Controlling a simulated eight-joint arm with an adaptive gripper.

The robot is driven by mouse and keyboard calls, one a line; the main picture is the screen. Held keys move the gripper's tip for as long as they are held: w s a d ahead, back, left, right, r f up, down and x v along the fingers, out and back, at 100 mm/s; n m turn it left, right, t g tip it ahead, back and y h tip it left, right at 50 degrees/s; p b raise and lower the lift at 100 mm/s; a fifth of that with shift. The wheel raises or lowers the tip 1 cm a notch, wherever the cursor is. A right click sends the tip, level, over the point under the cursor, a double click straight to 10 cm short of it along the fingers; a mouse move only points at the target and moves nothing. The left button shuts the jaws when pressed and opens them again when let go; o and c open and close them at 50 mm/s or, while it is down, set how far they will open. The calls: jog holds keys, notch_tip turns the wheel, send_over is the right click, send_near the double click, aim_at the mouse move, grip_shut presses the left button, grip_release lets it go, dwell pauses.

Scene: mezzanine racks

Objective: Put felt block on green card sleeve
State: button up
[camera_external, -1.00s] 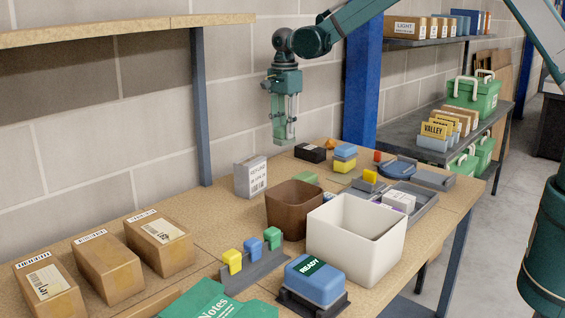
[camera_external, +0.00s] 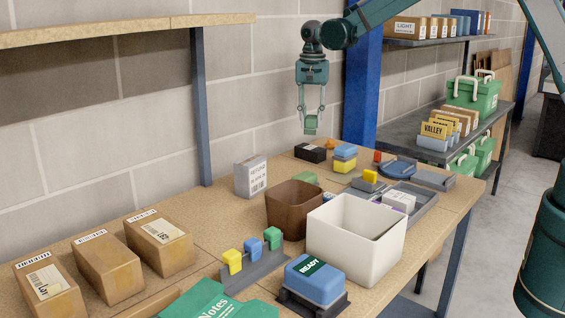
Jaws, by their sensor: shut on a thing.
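My gripper (camera_external: 311,124) hangs in the air above the back of the table, fingers pointing down. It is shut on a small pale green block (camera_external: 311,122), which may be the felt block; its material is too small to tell. A flat green piece (camera_external: 307,178) lies on the table behind the brown bin, partly hidden by it; it may be the green card sleeve. A larger green item marked "Notes" (camera_external: 213,302) lies at the front edge, cut off by the frame. My gripper is apart from both and well above the table.
A brown bin (camera_external: 292,208) and a white bin (camera_external: 322,248) stand mid-table. Cardboard boxes (camera_external: 159,242) fill the left. A grey tray (camera_external: 422,211) lies right.

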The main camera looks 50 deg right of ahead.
jog(key=s+d+r+n+b, duration=0.1)
jog(key=s+d+n+b, duration=0.25)
jog(key=d+n, duration=0.2)
jog(key=s+a+n+p, duration=0.1)
jog(key=s+a, duration=0.2)
jog(key=a, duration=1.2)
jog(key=s+a+n+p, duration=0.1)
jog(key=s+a, duration=0.3)
jog(key=a, duration=1.1)
jog(key=s+a+n+p, duration=0.1)
jog(key=s+a, duration=0.2)
jog(key=a, duration=1.2)
jog(key=s+a+r+m+p, duration=0.1)
jog(key=s+a+m+p, duration=0.1)
jog(key=s+a, duration=0.7)
jog(key=s+a+r+m+p, duration=0.2)
jog(key=s+a, duration=0.7)
jog(key=a, duration=0.6)
jog(key=s+a+r+m+p, duration=0.1)
jog(key=s+a+m, duration=0.1)
jog(key=s+a, duration=0.7)
jog(key=a, duration=0.3)
jog(key=shift+a+r+p, duration=0.2)
jog(key=shift+a+p, duration=0.1)
jog(key=shift+p, duration=0.1)
jog(key=shift+w+f, duration=0.1)
jog(key=shift+f, duration=0.05)
jog(key=shift+f, duration=3)
